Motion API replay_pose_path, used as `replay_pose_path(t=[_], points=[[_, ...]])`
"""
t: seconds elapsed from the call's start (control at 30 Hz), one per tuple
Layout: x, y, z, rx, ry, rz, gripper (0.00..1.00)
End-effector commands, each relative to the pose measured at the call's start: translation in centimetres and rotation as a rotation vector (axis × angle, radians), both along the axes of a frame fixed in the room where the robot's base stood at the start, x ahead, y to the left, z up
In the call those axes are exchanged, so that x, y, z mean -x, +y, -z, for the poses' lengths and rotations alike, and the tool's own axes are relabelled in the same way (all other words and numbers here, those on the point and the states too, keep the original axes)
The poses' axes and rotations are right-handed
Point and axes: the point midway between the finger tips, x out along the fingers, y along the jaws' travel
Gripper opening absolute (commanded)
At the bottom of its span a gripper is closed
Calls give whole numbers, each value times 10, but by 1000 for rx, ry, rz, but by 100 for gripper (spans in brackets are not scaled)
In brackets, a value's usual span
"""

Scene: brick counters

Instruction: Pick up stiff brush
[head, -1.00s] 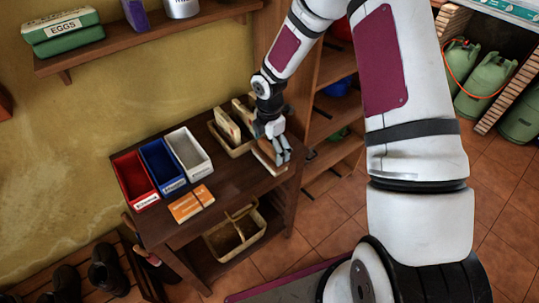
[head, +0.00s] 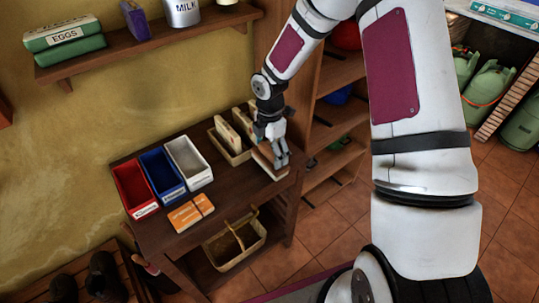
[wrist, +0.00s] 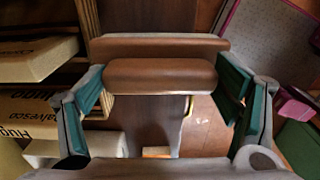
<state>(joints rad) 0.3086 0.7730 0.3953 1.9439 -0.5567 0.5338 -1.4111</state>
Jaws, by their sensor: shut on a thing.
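The stiff brush (head: 268,164) has a brown wooden back and a paler underside. It is at the right end of the dark wooden table, beside a basket. My gripper (head: 279,158) is over it, pointing down, with its fingers at the brush. In the wrist view the brush (wrist: 160,75) spans the gap between the teal pads of my gripper (wrist: 161,90), which is shut on it. The head view does not show clearly whether the brush touches the table top or is just above it.
The table (head: 230,196) also bears red (head: 136,187), blue (head: 163,174) and white (head: 189,162) bins, an orange packet (head: 190,213) and a basket (head: 231,156) with upright blocks. A shelf unit (head: 327,118) stands close at right. A wall shelf (head: 160,42) runs above.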

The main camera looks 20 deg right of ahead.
Motion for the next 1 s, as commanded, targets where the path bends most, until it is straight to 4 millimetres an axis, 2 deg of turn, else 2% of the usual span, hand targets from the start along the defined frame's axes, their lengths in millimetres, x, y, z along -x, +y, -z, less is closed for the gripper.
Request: replay_pose_path(t=[0.07, 0.27, 0.5, 0.63, 0.8, 1.0], points=[[-2, -1, -13, 1, -4, 1, 48], [44, 0, -18, 3, 1, -3, 48], [107, -1, -23, 2, 0, -2, 48], [132, -1, -25, 1, 1, -1, 48], [152, 0, -27, 1, 0, -1, 48], [160, 0, -27, 0, 0, -1, 48]])
